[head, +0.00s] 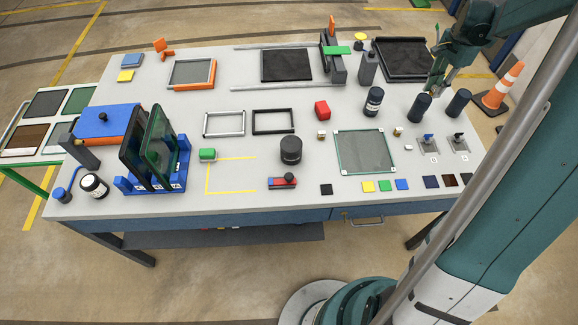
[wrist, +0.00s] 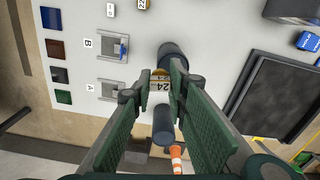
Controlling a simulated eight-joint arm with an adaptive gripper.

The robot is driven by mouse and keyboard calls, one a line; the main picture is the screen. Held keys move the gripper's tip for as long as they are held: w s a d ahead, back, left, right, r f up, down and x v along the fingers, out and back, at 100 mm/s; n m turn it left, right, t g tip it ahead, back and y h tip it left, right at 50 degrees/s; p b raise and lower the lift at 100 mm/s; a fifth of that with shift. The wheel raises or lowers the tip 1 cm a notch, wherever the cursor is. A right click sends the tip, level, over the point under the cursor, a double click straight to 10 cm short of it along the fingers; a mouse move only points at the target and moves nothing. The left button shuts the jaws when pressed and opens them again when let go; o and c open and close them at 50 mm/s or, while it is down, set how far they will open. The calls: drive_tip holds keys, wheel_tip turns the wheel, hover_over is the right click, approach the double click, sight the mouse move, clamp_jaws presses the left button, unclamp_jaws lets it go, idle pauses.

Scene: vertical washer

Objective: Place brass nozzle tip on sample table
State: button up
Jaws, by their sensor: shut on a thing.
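My gripper (wrist: 160,84) is closed around a small brass-coloured piece (wrist: 158,73), which I take to be the brass nozzle tip. A pale tag reading "24" shows at the fingertips. The fingers hide most of the piece. In the head view my gripper (head: 436,88) is at the right rear of the worktable, near the dark cylinders, and the piece cannot be made out. A grey square plate with pale corners (head: 365,152) lies front right of centre. A dark plate (head: 286,65) lies between rails at the back. I cannot tell which is the sample table.
Dark cylinders (head: 420,107) and (head: 458,102) stand close to my gripper. Two small switches (head: 428,145) and (head: 459,143) sit in front. A black tray (head: 404,58) is behind. An orange cone (head: 503,84) stands off the table to the right.

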drive_tip(key=a+n, duration=0.8)
drive_tip(key=a, duration=3.5)
drive_tip(key=s+a+n, duration=0.4)
drive_tip(key=s+a, duration=0.7)
drive_tip(key=a, duration=0.4)
drive_tip(key=s+a+n, duration=0.4)
drive_tip(key=s+a, duration=0.7)
drive_tip(key=a, duration=0.4)
drive_tip(key=shift+w+a+f, duration=0.1)
drive_tip(key=shift+f, duration=1.2)
drive_tip(key=shift+w+a+f, duration=0.1)
drive_tip(key=shift+f, duration=1.15)
drive_tip(key=shift+f+b, duration=0.5)
drive_tip(key=shift+f, duration=2.45)
drive_tip(key=shift+f, duration=0.1)
